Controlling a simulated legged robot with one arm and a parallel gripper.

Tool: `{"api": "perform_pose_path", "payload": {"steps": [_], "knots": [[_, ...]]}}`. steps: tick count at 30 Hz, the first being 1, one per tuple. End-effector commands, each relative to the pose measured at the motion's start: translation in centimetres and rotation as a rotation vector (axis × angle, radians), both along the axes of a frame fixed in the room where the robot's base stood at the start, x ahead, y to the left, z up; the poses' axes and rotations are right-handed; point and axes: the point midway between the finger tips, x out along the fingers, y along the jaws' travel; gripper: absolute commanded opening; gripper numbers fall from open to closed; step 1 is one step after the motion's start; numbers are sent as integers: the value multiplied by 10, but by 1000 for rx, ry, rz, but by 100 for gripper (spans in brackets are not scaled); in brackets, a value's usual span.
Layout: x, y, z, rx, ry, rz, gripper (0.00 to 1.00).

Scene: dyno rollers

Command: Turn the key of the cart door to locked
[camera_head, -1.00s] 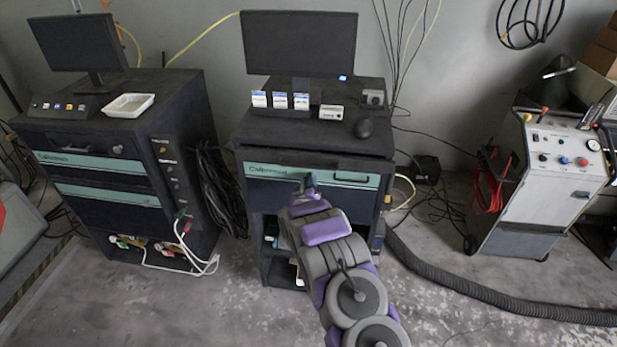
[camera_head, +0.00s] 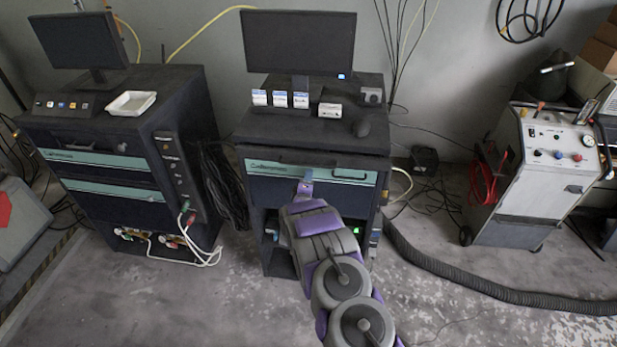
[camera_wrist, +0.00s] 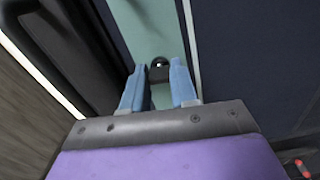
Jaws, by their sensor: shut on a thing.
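The middle dark cart (camera_head: 259,225) has a teal front panel (camera_head: 262,169) below its top. In the wrist view the teal panel (camera_wrist: 150,28) carries a small dark key (camera_wrist: 159,72) at its lock. My gripper (camera_wrist: 159,75) has its two blue fingers on either side of the key and is shut on it. The key's exact angle is hard to tell. In the head view my gripper (camera_head: 305,182) is at the teal panel, and my arm hides the key and part of the open shelves below.
A grey machine (camera_head: 540,195) stands at the right. A thick black hose (camera_head: 480,285) crosses the floor.

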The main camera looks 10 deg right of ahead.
Motion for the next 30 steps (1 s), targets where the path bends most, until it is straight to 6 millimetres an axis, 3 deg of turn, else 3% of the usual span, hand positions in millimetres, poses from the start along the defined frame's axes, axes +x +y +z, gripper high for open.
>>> {"api": "perform_pose_path", "payload": {"steps": [9, 24, 25, 30], "knots": [[0, 3, -2, -100, 36, 6, 0], [0, 3, -3, -115, 43, 7, 0], [0, 3, -3, -115, 44, 8, 29], [-1, 3, -2, -114, 41, 5, 46]]}}
